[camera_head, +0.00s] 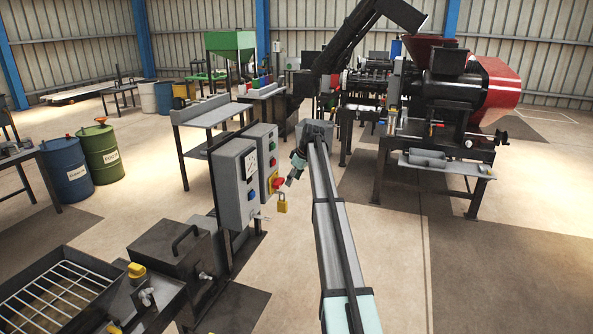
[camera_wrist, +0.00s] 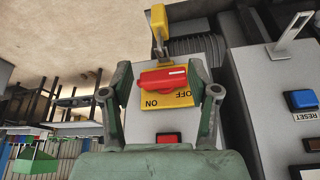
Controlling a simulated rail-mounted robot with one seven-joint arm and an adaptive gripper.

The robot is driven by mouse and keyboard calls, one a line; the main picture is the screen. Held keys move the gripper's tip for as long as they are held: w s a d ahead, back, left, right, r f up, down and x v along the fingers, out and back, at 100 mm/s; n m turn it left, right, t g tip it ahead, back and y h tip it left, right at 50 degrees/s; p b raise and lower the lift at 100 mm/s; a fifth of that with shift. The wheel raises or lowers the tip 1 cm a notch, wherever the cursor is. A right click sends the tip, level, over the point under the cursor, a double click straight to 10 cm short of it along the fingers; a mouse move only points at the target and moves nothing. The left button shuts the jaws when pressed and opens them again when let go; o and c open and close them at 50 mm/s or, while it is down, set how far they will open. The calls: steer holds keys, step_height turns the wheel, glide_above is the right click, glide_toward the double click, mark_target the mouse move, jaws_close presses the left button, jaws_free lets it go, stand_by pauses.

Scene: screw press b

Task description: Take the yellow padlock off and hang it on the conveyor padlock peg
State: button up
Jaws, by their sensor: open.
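The yellow padlock (camera_head: 282,205) hangs below the red rotary switch (camera_head: 278,183) on the narrower grey control box (camera_head: 267,150). In the wrist view the padlock (camera_wrist: 158,20) shows at the top, beyond the red switch (camera_wrist: 163,78) on its yellow ON/OFF plate. My gripper (camera_head: 296,170) is close in front of this box. In the wrist view its two fingers (camera_wrist: 160,93) are open and empty, showing on either side of the switch, short of the padlock. I cannot tell which part is the conveyor padlock peg.
A wider grey box (camera_head: 235,182) with a blue reset button (camera_wrist: 302,99) stands alongside. A light metal piece (camera_wrist: 292,34) sticks out of it. A dark lidded box (camera_head: 172,255) and a wire-rack tray (camera_head: 60,290) are at front left. The floor at right is clear.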

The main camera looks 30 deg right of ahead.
mark_target(284, 201)
steer(key=p+x, duration=0.3)
steer(key=x, duration=0.9)
steer(key=shift+w+a+f, duration=0.1)
steer(key=shift+w+f, duration=0.05)
steer(key=shift+f, duration=0.1)
steer(key=shift+r, duration=0.1)
jaws_close()
